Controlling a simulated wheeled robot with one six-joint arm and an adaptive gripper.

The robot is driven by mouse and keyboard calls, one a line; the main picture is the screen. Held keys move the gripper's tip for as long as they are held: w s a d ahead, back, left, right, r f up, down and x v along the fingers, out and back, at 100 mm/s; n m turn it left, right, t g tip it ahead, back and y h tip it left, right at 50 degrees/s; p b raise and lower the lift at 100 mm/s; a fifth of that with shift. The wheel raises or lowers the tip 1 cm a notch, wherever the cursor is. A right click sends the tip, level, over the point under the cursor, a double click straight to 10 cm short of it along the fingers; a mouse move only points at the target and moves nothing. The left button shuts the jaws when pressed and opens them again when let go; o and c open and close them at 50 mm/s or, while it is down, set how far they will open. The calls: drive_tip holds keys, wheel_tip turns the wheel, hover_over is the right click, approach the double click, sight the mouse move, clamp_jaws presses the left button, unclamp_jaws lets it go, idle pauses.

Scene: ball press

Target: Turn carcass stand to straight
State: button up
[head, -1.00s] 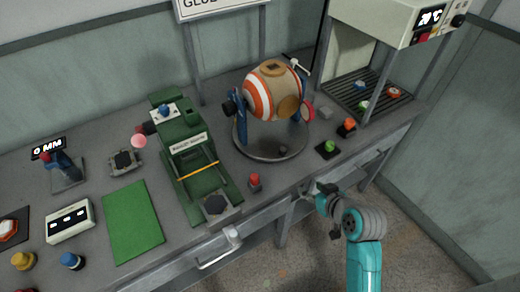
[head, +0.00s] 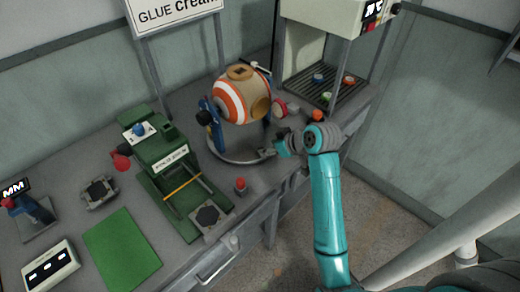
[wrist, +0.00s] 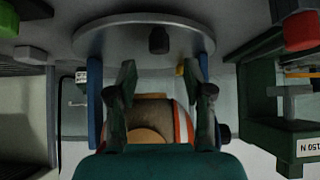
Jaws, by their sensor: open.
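The carcass stand (head: 228,158) has a round grey base and blue uprights. It stands on the bench and holds an orange, white and tan striped ball (head: 232,104). In the wrist view the picture is upside down; the stand's base (wrist: 100,38) is at the top, and the ball (wrist: 150,112) shows between the uprights. My gripper (head: 268,152) is open at the front right edge of the stand's base. Its two fingers (wrist: 160,70) appear apart with nothing between them. A dark knob (wrist: 158,40) on the base lies beyond them. I cannot tell whether anything touches.
The green press (head: 165,165) is left of the stand, with a red button (head: 240,184) at the front. A grey-slatted heater shelf (head: 330,95) stands to the right. A green mat (head: 122,250) lies at the left front. Floor is open before the bench.

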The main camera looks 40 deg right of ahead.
drive_tip(key=shift+x, duration=3.05)
clamp_jaws()
